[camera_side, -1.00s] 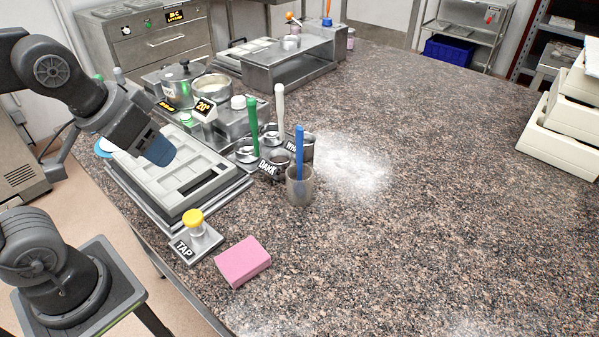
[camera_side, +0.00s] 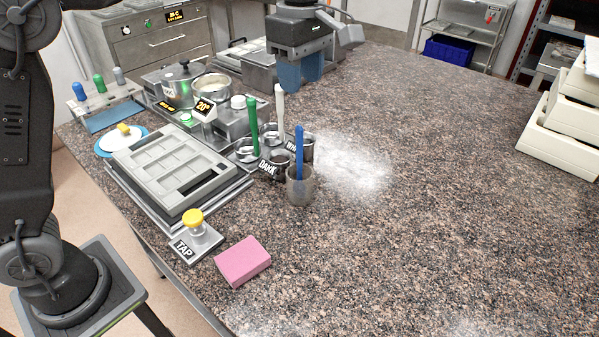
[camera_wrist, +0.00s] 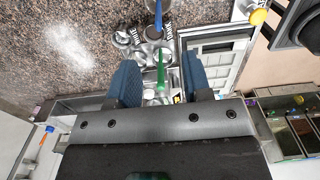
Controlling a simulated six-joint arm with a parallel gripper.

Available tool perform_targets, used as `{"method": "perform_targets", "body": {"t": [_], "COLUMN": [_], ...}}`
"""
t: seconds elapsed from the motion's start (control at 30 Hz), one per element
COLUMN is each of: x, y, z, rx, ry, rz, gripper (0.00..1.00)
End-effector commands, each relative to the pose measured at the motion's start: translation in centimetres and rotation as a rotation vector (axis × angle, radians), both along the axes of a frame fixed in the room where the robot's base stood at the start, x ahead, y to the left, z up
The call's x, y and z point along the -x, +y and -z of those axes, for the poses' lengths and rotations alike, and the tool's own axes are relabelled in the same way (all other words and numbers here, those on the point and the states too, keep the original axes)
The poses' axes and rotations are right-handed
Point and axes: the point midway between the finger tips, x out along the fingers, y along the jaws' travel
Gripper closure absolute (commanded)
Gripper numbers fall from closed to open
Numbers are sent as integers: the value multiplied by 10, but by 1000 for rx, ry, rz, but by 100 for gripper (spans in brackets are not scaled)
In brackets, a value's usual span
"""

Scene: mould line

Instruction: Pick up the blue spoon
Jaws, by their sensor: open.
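The blue spoon (camera_side: 299,143) stands upright with its handle up in a clear cup (camera_side: 300,192) on the counter in the side view. Its lower end is inside the cup. The spoon handle (camera_wrist: 159,14) also shows at the top of the wrist view. My gripper (camera_side: 301,80) is open and empty, pointing down, above and behind the spoon in the side view. In the wrist view its blue fingers (camera_wrist: 161,80) are apart. A green handle (camera_wrist: 160,72) appears between them, lower down. The spoon lies beyond the fingertips.
A green handle (camera_side: 253,125) and a white handle (camera_side: 279,105) stand in metal pots close behind the cup. A mould tray (camera_side: 165,160), a TAP block (camera_side: 196,238) and a pink sponge (camera_side: 243,262) are nearby.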

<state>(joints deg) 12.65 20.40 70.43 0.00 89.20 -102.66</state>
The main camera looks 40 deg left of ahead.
Motion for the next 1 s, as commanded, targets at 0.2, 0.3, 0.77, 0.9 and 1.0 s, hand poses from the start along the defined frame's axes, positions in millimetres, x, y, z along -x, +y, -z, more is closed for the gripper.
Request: {"method": "perform_targets", "body": {"t": [0.2, 0.3, 0.77, 0.9, 1.0], "x": [1, 1, -3, -3, -3], "y": [1, 1, 5, 6, 6], "z": [40, 58, 106, 125, 132], "rx": [-1, -1, -1, -1, -1], "ry": [6, 4, 3, 1, -1], "rz": [-2, -1, -1, -1, -1], "gripper": [55, 55, 55, 55, 55]}}
